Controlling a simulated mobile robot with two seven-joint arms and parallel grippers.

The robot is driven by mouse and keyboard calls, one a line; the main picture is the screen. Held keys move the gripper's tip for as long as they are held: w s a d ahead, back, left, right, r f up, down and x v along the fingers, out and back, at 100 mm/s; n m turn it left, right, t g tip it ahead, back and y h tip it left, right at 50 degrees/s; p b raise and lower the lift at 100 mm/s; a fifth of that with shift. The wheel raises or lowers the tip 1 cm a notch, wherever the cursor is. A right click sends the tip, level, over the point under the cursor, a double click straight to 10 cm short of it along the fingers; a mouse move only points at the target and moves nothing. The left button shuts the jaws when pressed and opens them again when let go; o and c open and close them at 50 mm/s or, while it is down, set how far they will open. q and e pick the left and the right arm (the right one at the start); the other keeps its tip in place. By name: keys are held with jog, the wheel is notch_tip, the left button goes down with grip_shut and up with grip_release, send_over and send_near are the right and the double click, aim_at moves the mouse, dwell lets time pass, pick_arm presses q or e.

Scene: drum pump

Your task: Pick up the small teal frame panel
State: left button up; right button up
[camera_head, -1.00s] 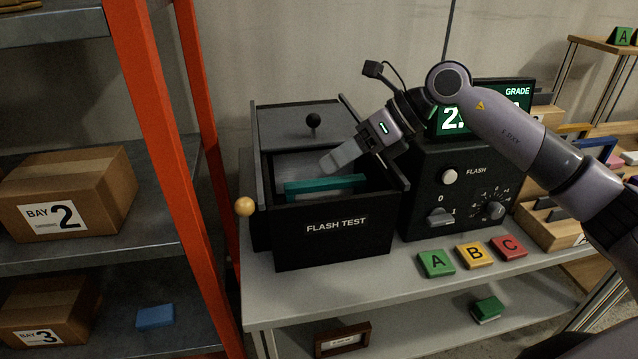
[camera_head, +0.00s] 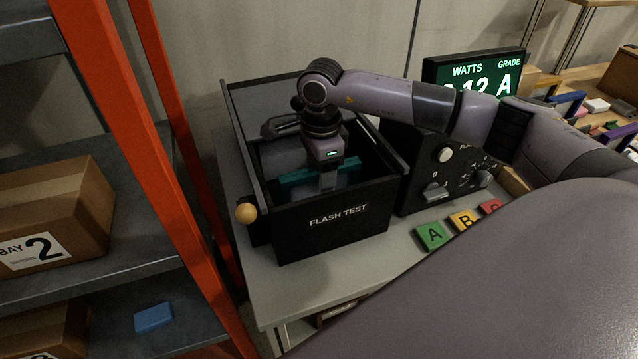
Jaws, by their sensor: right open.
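The small teal frame panel (camera_head: 297,177) stands inside the black open-topped box (camera_head: 335,228) marked FLASH TEST. Its top edge shows to the left and right of my gripper; its lower part is hidden by the box's front wall. My right gripper (camera_head: 328,181) points down into the box at the middle of the panel. It is open, and a finger shows in front of the panel's teal edge. I cannot tell whether it touches the panel. My left gripper is not in view.
The box walls surround the gripper closely. A tester with a display (camera_head: 474,75) reading WATTS and GRADE A stands right. Tiles A (camera_head: 430,236), B (camera_head: 463,221) and C lie on the bench. An orange-framed shelf with a BAY 2 carton (camera_head: 50,215) stands left.

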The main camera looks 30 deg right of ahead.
notch_tip(320, 180, down, 2)
grip_shut()
jog(key=shift+w, duration=0.1)
jog(key=shift+r, duration=0.1)
